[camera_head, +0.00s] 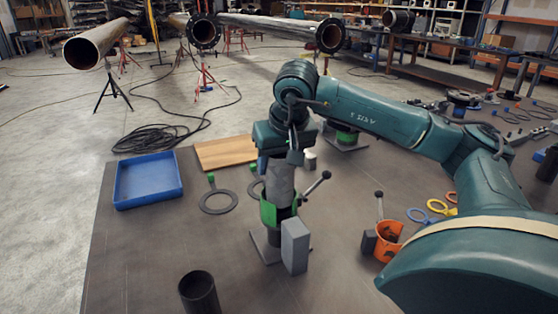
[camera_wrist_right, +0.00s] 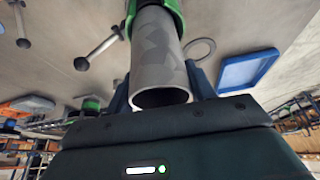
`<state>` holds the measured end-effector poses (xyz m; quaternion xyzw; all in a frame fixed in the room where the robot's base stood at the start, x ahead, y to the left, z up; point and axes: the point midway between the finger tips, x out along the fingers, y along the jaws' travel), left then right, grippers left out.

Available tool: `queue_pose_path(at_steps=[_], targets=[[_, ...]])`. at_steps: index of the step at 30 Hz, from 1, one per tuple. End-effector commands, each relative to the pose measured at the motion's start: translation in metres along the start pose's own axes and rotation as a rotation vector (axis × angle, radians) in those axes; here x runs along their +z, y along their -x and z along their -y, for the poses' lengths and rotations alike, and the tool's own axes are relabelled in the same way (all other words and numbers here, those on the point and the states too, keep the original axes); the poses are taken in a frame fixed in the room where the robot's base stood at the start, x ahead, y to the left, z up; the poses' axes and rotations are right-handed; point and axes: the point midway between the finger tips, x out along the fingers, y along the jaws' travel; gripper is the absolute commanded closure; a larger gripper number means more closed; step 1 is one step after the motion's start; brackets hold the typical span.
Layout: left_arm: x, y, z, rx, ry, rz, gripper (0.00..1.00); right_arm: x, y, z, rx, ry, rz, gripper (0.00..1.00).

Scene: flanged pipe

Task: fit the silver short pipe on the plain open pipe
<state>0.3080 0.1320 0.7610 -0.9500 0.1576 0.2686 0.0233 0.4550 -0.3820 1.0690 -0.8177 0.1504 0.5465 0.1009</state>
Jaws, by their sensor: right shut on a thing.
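My right gripper (camera_head: 283,158) is shut on the silver short pipe (camera_head: 281,182), which is upright. In the right wrist view the silver pipe (camera_wrist_right: 158,55) lies between the two fingers (camera_wrist_right: 158,95), its open end toward the camera. The pipe's far end meets a green collar (camera_head: 268,214) with a black-knobbed lever, on a stand with a grey base plate (camera_head: 262,246). The collar hides the joint, so I cannot tell how far the silver pipe sits on the pipe below. My left gripper is not in view.
A grey block (camera_head: 295,246) stands right against the stand. A dark open tube (camera_head: 199,293) stands at the front. A blue tray (camera_head: 148,181), a wooden board (camera_head: 226,152) and a ring tool (camera_head: 218,202) lie left. The front-left mat is clear.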

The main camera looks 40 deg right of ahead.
Motion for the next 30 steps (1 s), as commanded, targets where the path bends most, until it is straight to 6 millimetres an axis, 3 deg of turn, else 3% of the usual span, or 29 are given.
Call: queue_pose_path(at_steps=[29,30], targets=[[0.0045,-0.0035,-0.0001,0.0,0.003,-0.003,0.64,0.0029,-0.0075,0.0001,-0.001,0.0,-0.002,0.8],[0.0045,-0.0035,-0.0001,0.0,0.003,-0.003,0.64,0.0029,-0.0075,0.0001,-0.001,0.0,-0.002,0.45]])
